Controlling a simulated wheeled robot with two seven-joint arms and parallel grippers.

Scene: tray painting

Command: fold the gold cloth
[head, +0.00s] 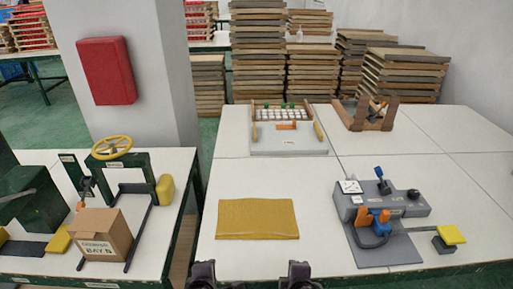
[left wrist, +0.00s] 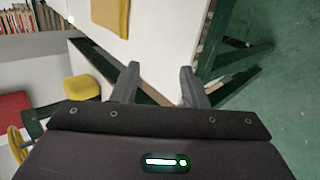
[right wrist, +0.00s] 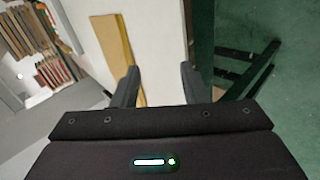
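The gold cloth (head: 257,218) lies flat on the white table in the head view, a wide rectangle with slightly wavy edges. Part of it shows at the top of the left wrist view (left wrist: 112,14) and, as a long strip, in the right wrist view (right wrist: 116,45). My left gripper (head: 203,272) and my right gripper (head: 299,272) show at the bottom of the head view, nearer to me than the cloth and apart from it. In the wrist views, the fingers of the left gripper (left wrist: 157,84) and of the right gripper (right wrist: 157,84) are spread and empty.
The white table (head: 318,215) is bare around the cloth. A grey device (head: 390,203) on a grey mat stands to the right, with a yellow pad (head: 451,234) beside it. A grey tray with white pieces (head: 288,141) lies behind. A cardboard box (head: 101,235) stands on the left table.

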